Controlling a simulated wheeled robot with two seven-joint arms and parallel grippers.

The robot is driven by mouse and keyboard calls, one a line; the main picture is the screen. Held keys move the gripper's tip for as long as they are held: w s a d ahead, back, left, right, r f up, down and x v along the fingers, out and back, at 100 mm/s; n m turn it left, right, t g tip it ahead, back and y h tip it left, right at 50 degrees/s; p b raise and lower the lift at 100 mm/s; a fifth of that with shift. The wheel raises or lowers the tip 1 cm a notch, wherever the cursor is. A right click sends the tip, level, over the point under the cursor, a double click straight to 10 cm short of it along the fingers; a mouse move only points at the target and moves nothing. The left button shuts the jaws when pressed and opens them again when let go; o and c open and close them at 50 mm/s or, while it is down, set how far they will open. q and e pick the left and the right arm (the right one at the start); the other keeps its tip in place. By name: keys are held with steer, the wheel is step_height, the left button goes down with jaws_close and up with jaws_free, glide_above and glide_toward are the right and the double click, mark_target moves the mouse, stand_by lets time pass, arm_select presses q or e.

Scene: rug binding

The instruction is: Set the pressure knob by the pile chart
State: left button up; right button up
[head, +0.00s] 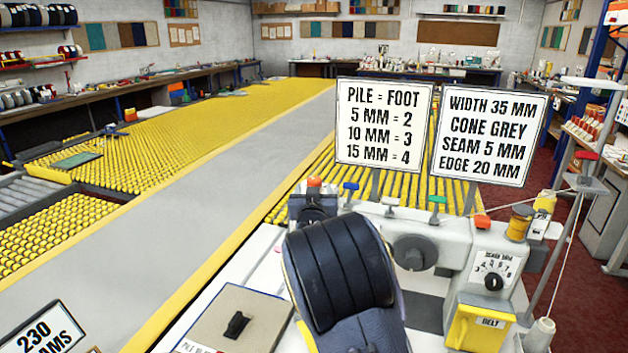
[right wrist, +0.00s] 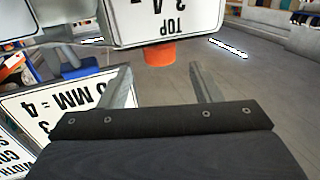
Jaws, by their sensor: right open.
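The pile chart (head: 384,124) is a white sign reading 5 MM = 2, 10 MM = 3, 15 MM = 4. It also shows upside down at the lower left of the right wrist view (right wrist: 65,112). The machine has a dark round knob (head: 415,252), a numbered dial (head: 493,282) and an orange cap (head: 314,182); I cannot tell which control is the pressure knob. My right arm covers part of the machine in the head view. In the right wrist view my right gripper (right wrist: 159,67) is open and empty, with an orange cylinder (right wrist: 160,53) beyond its fingertips.
A second sign (head: 489,132) stands right of the chart. A white plate marked TOP (right wrist: 165,18) is close ahead in the wrist view. A yellow BELT box (head: 480,325), thread cone (head: 541,333) and thread stand crowd the right. A grey conveyor (head: 190,200) runs along the left.

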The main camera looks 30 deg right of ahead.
mark_target(314, 184)
steer(key=shift+p+x, duration=0.5)
steer(key=shift+x, duration=1.85)
steer(key=shift+c, duration=0.2)
